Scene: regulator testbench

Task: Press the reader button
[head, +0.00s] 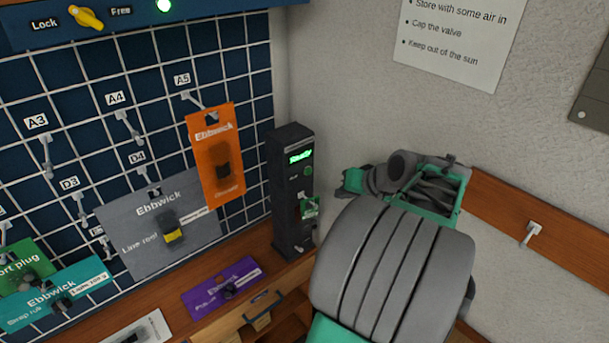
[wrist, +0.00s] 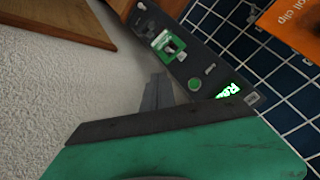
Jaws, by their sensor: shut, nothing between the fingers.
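The reader (head: 283,190) is a dark upright box at the right end of the pegboard. Its lit green display (head: 300,157) reads "Ready". The round green reader button (head: 308,170) sits just below the display; it also shows in the wrist view (wrist: 194,84). A green-edged part (head: 309,207) is lower on the same face. My gripper (head: 350,182) is just right of the reader, apparently apart from it. In the wrist view my gripper's grey fingers (wrist: 157,92) are shut and empty, to the left of the button. The exact gap is hard to tell.
An orange package (head: 214,130) hangs left of the reader, and a grey one (head: 135,240) further left. A purple package (head: 208,294) lies on the wooden counter (head: 262,240) below. The rough wall (head: 350,70) stands behind and right, with a hook (head: 531,234) on a wooden rail.

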